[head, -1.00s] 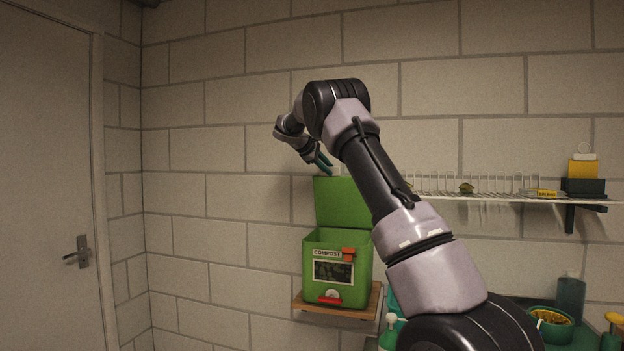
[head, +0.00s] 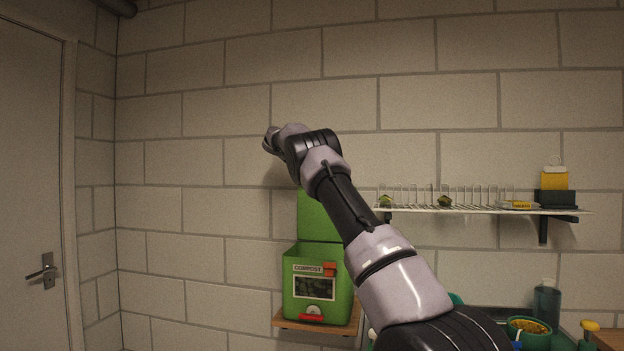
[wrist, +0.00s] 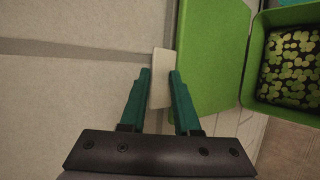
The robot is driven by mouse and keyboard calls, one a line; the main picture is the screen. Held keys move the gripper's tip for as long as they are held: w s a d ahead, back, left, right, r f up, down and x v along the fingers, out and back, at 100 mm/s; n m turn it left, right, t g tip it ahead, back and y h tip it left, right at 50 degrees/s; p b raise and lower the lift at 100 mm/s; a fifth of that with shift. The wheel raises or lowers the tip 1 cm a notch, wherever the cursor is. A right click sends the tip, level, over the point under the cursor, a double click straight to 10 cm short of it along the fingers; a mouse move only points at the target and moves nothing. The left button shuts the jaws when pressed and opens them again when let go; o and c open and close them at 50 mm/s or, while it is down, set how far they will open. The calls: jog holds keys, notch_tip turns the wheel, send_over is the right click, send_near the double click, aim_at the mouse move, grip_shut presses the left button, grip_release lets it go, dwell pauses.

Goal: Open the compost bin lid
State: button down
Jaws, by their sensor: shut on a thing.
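The green compost bin (head: 340,293) stands on a small wooden shelf with its label facing me. Its green lid (head: 316,218) stands upright at the back, and the bin's top is open. In the wrist view the lid (wrist: 215,55) shows beside the bin (wrist: 255,62), with dark, leafy-looking contents inside. My gripper (wrist: 160,74) has teal fingers on both sides of a pale tab (wrist: 161,66) at the lid's edge, and is shut on it. In the head view the fingers are hidden behind my arm.
A wall rack (head: 480,210) with thin dividers is at the right. A bottle (head: 545,304) and a bowl (head: 528,330) stand on a counter below it. A door (head: 30,190) is at the far left. The block wall is close behind the bin.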

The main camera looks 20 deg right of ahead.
jog(key=c, duration=1)
grip_release()
jog(key=shift+d, duration=0.1)
jog(key=v, duration=1.1)
jog(key=shift+f, duration=0.1)
